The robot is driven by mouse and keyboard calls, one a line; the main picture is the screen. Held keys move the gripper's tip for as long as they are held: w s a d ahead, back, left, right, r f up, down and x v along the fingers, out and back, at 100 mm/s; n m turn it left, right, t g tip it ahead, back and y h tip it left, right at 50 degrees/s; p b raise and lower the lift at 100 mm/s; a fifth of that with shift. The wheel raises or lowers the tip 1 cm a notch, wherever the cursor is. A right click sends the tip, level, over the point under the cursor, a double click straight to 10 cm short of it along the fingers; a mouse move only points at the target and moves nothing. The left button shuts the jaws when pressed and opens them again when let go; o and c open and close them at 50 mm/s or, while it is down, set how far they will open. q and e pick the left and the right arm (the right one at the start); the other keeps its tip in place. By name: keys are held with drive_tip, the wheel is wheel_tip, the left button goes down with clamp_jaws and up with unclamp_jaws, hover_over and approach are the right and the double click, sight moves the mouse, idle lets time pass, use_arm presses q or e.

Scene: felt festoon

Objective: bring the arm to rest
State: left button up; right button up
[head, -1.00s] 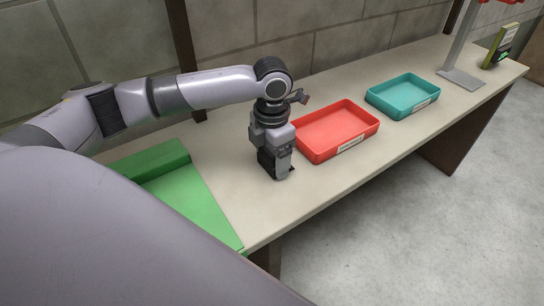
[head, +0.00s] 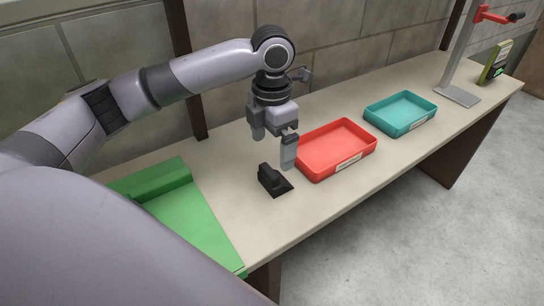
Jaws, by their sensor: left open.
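My left gripper (head: 273,145) is open and empty, pointing down above the bench, just left of the red tray. A small black object (head: 273,181) with a sloped side stands on the bench below and in front of the gripper, apart from it. My left arm reaches in from the left and bends down at its wrist. My right gripper is not in view.
A red tray (head: 309,168) and a teal tray (head: 397,125) stand on the bench (head: 338,198). A green angled piece (head: 200,215) lies at the left. At the far right are a grey stand (head: 457,95) with a red arm and a small green-and-black device (head: 494,63).

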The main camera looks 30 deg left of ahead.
use_arm(q)
drive_tip(key=shift+r, duration=1.1)
